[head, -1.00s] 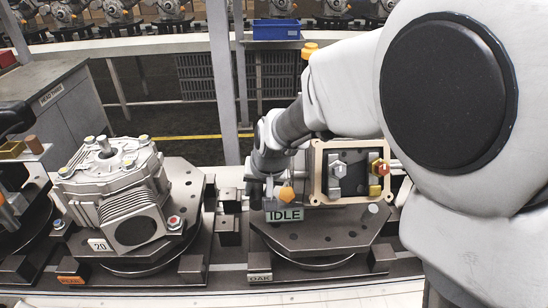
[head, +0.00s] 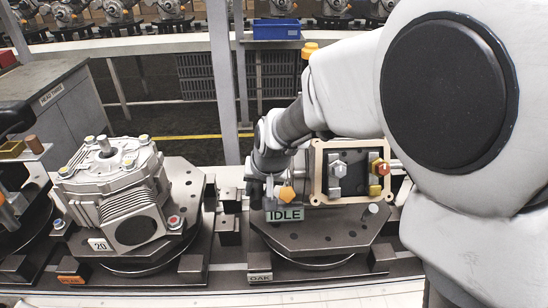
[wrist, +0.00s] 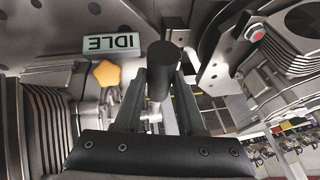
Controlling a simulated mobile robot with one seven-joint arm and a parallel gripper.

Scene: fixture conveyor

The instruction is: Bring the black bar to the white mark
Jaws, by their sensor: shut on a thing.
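The black bar (wrist: 160,72) is a short dark cylinder with a round end, in the middle of the wrist view. My gripper (wrist: 160,88) is shut on it, with one dark finger on each side. In the head view my gripper (head: 262,188) is at the left side of the middle fixture, beside the IDLE plate (head: 285,215); the bar is hard to make out there. I cannot pick out the white mark with certainty in either view.
An orange star knob (wrist: 106,73) sits close to my gripper, near the IDLE sign. A framed panel with knobs (head: 350,172) stands to the right on the fixture plate (head: 320,240). A grey gearbox casting (head: 115,190) stands on the fixture to the left.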

